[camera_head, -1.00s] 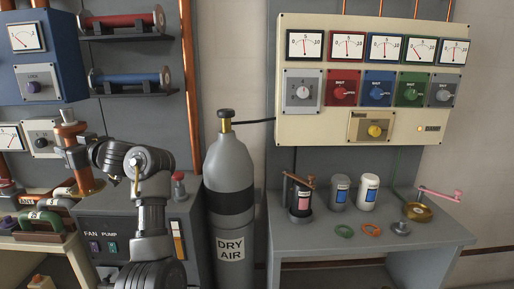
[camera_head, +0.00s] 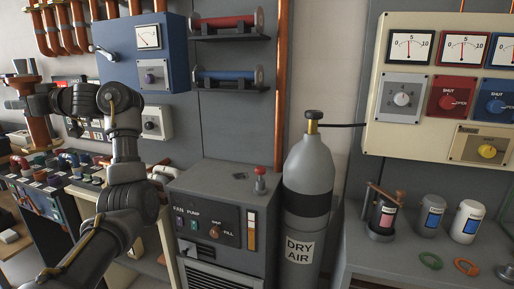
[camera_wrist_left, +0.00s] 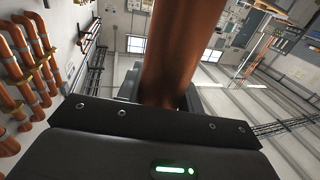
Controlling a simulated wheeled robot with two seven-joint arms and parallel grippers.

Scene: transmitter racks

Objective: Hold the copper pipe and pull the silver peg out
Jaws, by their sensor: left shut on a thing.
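My left gripper (camera_head: 36,100) is shut around the copper pipe (camera_head: 38,128) at the far left of the head view. The pipe is upright, with a wider copper collar near its top. In the left wrist view the thick copper pipe (camera_wrist_left: 182,50) runs up from between the jaws (camera_wrist_left: 165,98), close to the black gripper body. I cannot pick out the silver peg in either view. My right gripper is not in view.
A cluttered bench (camera_head: 75,180) lies below and behind my left arm. A grey fan-and-pump cabinet (camera_head: 225,215) and a dry air cylinder (camera_head: 308,190) stand in the middle. A grey table (camera_head: 400,255) with cans and rings is at right.

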